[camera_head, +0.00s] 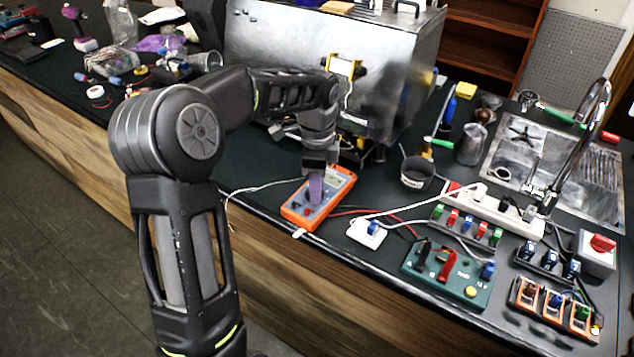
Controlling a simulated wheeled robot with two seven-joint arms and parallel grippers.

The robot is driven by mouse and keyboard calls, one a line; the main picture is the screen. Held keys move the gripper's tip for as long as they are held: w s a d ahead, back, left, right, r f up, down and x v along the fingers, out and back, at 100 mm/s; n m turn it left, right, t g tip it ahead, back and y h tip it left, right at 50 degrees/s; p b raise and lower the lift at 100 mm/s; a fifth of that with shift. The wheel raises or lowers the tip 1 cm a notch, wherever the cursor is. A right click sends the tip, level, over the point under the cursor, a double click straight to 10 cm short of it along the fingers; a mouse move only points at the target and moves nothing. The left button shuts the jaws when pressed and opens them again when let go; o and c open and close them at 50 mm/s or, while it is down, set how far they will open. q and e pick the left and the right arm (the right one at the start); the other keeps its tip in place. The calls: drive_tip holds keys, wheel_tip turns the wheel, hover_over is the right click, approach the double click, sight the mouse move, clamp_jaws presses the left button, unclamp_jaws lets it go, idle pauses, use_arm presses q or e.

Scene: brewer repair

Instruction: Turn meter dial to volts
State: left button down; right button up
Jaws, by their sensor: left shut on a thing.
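The meter (298,215) is an orange-rimmed multimeter lying face up near the counter's front edge, in the middle of the head view. Its lit display is at its far end. My left gripper (316,182) reaches down over the middle of the meter, with purple fingertips at the dial. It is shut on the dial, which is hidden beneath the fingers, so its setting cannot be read. My right gripper is not in view.
A steel brewer (290,65) stands behind the meter. A green terminal board (448,275), a white socket (367,233), a power strip (500,208) and several switches sit to the right. Red, black and white leads cross the counter. A sink (560,160) is at far right.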

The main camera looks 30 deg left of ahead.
use_arm(q)
drive_tip(key=shift+m, duration=1.2)
drive_tip(key=c, duration=0.8)
unclamp_jaws()
drive_tip(key=shift+c, duration=0.2)
drive_tip(key=shift+r+b, duration=0.4)
drive_tip(key=shift+r, duration=3.5)
